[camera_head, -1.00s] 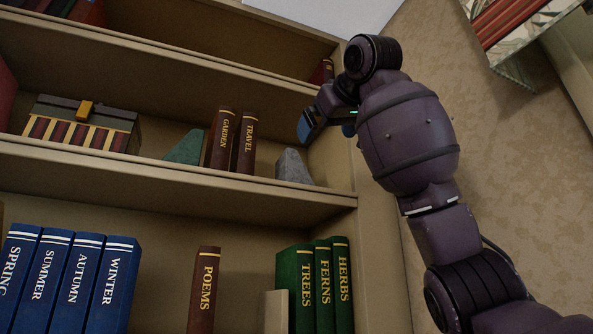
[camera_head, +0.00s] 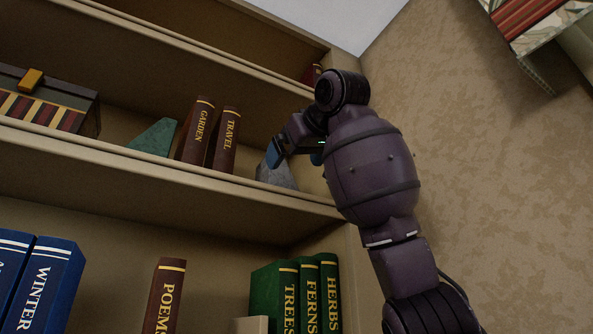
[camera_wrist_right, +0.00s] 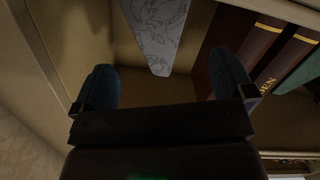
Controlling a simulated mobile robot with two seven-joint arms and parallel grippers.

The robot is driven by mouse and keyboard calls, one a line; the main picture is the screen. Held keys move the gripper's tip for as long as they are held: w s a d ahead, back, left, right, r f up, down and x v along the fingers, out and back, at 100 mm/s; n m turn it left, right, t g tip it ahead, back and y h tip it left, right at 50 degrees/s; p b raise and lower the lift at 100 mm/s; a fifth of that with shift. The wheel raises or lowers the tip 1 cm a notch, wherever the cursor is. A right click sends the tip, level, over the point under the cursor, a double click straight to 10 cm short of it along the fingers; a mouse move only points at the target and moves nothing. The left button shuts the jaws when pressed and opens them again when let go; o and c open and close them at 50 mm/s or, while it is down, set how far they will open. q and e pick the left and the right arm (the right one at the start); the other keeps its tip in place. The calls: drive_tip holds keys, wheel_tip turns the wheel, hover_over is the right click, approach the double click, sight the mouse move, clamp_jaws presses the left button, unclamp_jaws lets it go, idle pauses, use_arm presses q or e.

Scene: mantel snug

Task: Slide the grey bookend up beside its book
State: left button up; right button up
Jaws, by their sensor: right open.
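The grey bookend (camera_head: 279,178), a marbled wedge, stands on the middle shelf (camera_head: 180,174) to the right of the brown TRAVEL book (camera_head: 224,141), with a gap between them. It also shows in the right wrist view (camera_wrist_right: 157,36), beyond the fingertips. The brown GARDEN book (camera_head: 195,132) leans beside TRAVEL. A green bookend (camera_head: 154,138) stands at GARDEN's left. My right gripper (camera_head: 296,154) is open at the grey bookend, its blue fingers spread and one overlapping the bookend's upper part in the head view. The right wrist view shows the open fingers (camera_wrist_right: 167,80) with nothing between them. My left gripper is out of view.
A striped chest (camera_head: 45,103) sits farther left on the same shelf. The shelf above and the cabinet's right side wall enclose the spot. Below stand the POEMS book (camera_head: 165,295), green books (camera_head: 287,290) and blue books (camera_head: 45,285). Bare shelf lies between TRAVEL and the grey bookend.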

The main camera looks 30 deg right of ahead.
sight(281, 179)
drive_tip(key=w+p, duration=0.1)
drive_tip(key=w, duration=0.2)
drive_tip(key=w+f+p, duration=0.1)
drive_tip(key=w, duration=0.2)
drive_tip(key=w+d+p, duration=0.1)
drive_tip(key=w, duration=0.2)
drive_tip(key=shift+w+f, duration=0.15)
drive_tip(key=shift+w, duration=0.2)
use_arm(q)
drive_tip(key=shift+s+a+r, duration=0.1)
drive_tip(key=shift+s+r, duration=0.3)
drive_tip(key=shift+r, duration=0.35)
use_arm(e)
drive_tip(key=shift+w+d+f, duration=0.1)
drive_tip(key=shift+w, duration=0.45)
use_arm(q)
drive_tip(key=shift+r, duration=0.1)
use_arm(e)
drive_tip(key=c, duration=1.4)
